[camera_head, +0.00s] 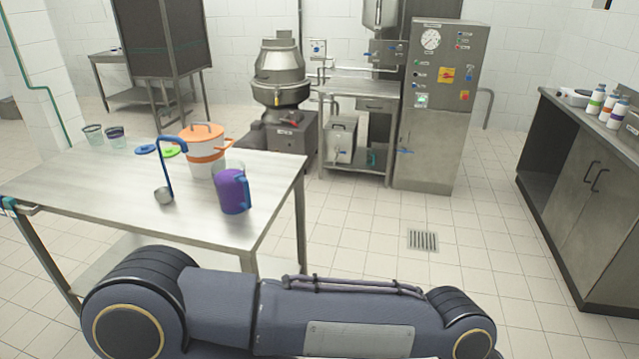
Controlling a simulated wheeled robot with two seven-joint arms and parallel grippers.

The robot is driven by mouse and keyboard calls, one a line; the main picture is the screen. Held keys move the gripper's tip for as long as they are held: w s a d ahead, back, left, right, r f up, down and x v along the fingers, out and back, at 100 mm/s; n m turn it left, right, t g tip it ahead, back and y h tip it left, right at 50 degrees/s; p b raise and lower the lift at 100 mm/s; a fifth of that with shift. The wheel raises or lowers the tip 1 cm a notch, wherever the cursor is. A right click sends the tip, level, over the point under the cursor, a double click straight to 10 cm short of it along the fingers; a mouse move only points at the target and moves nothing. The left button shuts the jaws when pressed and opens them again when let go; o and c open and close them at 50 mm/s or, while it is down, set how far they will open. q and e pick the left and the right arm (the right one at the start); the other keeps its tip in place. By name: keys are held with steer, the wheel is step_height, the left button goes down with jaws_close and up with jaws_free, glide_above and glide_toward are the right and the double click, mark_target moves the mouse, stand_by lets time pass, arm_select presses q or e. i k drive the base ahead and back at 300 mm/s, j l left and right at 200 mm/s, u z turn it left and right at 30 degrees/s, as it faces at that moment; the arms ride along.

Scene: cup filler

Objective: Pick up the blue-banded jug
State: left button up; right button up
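A jug (233,191) with a purple body and a blue handle stands upright near the right front edge of the steel table (100,190). I cannot make out a clear separate band on it; blue shows at its handle side. A clear rim shows just behind its top. One of my arms crosses the bottom of the picture in front of the table. Neither of my grippers is in view.
A white pot with an orange lid and band (205,158), a blue-handled ladle (165,190), a blue disc (145,149) and a green disc (169,151) are behind or left of the jug. The table's left front is clear. Several bottles (603,104) stand on the right counter.

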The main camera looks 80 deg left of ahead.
mark_target(230, 184)
steer(key=k+l+u, duration=0.1)
steer(key=u, duration=3.3)
steer(key=i+l+u, duration=0.25)
steer(key=i+l, duration=1.1)
steer(key=l, duration=0.1)
